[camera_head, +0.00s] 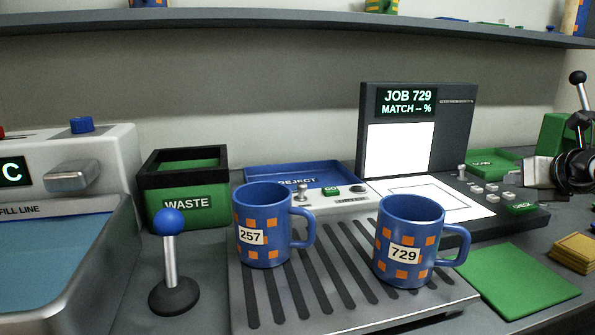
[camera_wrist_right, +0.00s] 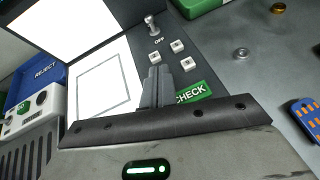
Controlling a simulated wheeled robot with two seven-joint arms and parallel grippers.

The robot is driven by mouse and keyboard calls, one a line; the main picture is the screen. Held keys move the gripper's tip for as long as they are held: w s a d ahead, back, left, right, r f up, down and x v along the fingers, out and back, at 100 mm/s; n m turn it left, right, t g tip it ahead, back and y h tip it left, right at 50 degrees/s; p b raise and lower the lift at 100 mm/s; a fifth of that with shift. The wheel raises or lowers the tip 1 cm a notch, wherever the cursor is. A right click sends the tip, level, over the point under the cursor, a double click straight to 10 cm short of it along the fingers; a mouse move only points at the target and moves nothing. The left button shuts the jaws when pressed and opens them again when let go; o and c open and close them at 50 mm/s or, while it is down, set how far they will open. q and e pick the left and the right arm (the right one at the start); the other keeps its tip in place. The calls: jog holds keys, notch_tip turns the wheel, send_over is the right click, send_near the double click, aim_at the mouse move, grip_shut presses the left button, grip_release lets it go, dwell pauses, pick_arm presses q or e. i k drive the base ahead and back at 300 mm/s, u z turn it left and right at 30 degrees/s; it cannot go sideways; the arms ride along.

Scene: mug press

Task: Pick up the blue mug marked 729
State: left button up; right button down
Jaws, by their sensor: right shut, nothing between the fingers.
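The blue mug marked 729 (camera_head: 408,225) stands upright on the right part of a slatted grey tray (camera_head: 350,318). It has orange squares, a white number label and its handle to the right. A similar blue mug marked 257 (camera_head: 262,222) stands to its left on the same tray. My right gripper (camera_head: 532,171) is at the right edge of the head view, apart from both mugs and up to the right of mug 729. In the right wrist view its fingers (camera_wrist_right: 157,88) are shut and empty, over the check panel. My left gripper is not in view.
A dark screen unit (camera_head: 418,95) reads JOB 729, with a button panel in front. A green mat (camera_head: 520,280) lies right of the tray. A blue-knobbed lever (camera_head: 170,262) stands left of the tray, near a WASTE bin (camera_head: 187,204). A blue REJECT tray (camera_head: 262,177) lies behind.

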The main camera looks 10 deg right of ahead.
aim_at(410, 227)
jog(key=k, duration=1.35)
